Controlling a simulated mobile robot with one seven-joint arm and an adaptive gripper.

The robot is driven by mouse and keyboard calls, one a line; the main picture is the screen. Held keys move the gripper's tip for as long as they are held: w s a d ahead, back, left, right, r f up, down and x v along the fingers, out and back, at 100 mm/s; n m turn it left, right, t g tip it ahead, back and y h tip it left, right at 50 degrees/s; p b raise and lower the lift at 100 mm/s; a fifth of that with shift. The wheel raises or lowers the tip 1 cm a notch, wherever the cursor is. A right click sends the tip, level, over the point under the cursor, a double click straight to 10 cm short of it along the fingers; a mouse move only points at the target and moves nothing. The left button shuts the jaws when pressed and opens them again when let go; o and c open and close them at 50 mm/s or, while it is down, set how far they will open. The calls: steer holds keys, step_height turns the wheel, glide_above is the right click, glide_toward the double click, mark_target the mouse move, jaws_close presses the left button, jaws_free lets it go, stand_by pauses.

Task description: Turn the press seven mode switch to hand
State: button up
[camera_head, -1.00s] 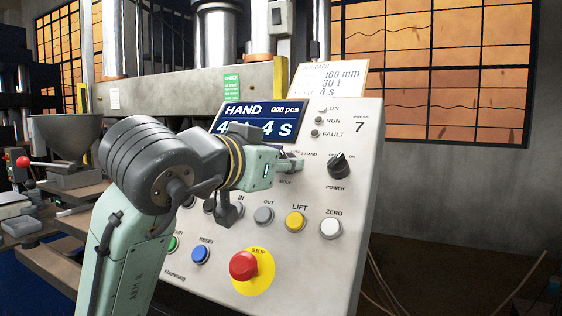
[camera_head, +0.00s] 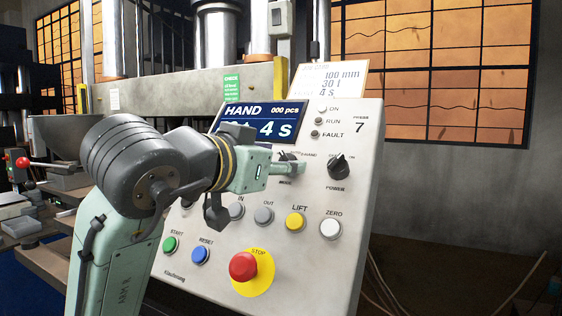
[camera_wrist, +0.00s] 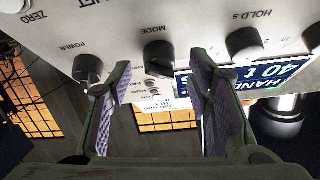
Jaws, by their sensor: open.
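The press seven panel (camera_head: 300,250) has a dark mode switch (camera_head: 289,156) in its upper middle, partly hidden by my gripper (camera_head: 303,167). The "HAND" label shows at the upper right of the switch, and the blue display (camera_head: 285,112) reads HAND. In the wrist view the panel is upside down. There the mode switch (camera_wrist: 158,58) lies between and beyond the two fingers of my gripper (camera_wrist: 160,75). The fingers are apart, with a visible gap to the switch, and hold nothing. The exact pointer direction of the switch is hard to tell.
The power knob (camera_head: 338,166) is close to the right of the mode switch. Below are the lift button (camera_head: 295,222), zero button (camera_head: 330,228) and red stop button (camera_head: 243,266). In the wrist view the hold knob (camera_wrist: 244,45) is beside one finger.

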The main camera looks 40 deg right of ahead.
steer(key=v, duration=1)
steer(key=shift+a, duration=0.25)
